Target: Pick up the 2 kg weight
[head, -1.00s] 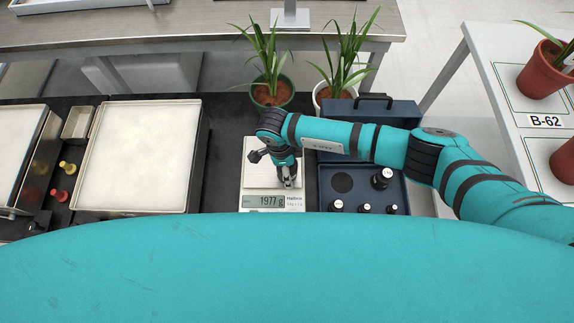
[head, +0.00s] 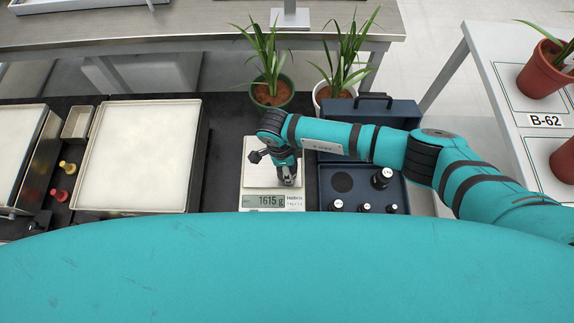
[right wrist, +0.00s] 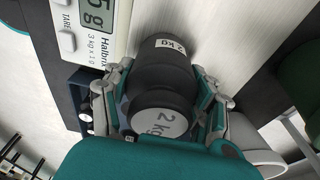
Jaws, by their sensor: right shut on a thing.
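The 2 kg weight (right wrist: 160,75) is a black knobbed cylinder with white "2 kg" labels. In the right wrist view it sits between the fingers of my right gripper (right wrist: 163,108), which is shut on it. In the head view the right gripper (head: 287,176) is over the pan of the scale (head: 259,177), and the weight is mostly hidden beneath it. The scale's display (head: 265,201) reads 1615 g. I cannot tell whether the weight is fully clear of the pan. My left gripper is not in view.
Right of the scale is a dark weight case (head: 343,183) with several black weights and an empty round recess. Two potted plants, one in a green pot (head: 272,96) and one in a white pot (head: 318,97), stand behind. A white-filled tray (head: 137,155) is at left.

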